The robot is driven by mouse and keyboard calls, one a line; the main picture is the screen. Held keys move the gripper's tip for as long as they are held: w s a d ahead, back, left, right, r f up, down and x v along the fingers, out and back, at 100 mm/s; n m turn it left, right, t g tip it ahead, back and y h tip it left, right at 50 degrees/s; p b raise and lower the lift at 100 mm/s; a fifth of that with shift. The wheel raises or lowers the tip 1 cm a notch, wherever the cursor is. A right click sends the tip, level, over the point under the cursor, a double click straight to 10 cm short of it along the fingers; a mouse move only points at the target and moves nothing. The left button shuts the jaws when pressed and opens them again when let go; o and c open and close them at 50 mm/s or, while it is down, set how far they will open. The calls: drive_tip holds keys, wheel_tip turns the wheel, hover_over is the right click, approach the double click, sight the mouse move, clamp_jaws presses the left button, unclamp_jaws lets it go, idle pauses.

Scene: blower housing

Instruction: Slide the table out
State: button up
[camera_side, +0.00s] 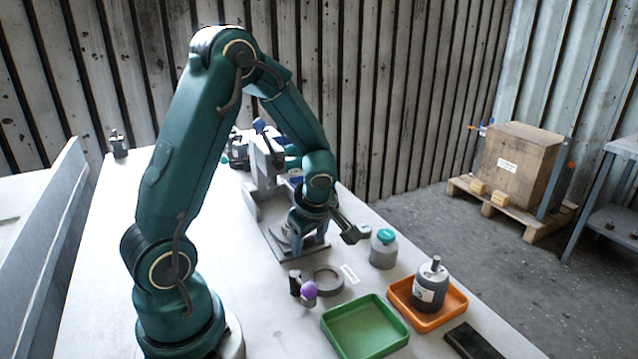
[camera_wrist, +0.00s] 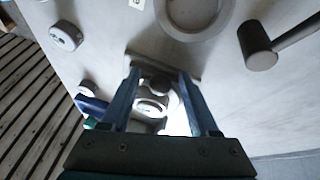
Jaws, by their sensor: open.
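A grey upright machine (camera_side: 266,160) stands on the white workbench, with a flat grey base plate (camera_side: 308,249) at its front. I cannot tell which part of it is the sliding table, as my arm covers much of it. In the wrist view my gripper (camera_wrist: 160,78) is open. Its two dark blue fingers stand apart over the machine's front, with a grey round part (camera_wrist: 152,105) showing between them. Whether the fingers touch it is not clear. In the side view my gripper is low over the plate, partly hidden by my wrist.
The bench's left part is clear.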

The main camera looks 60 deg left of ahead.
drive_tip(key=shift+v, duration=2.55)
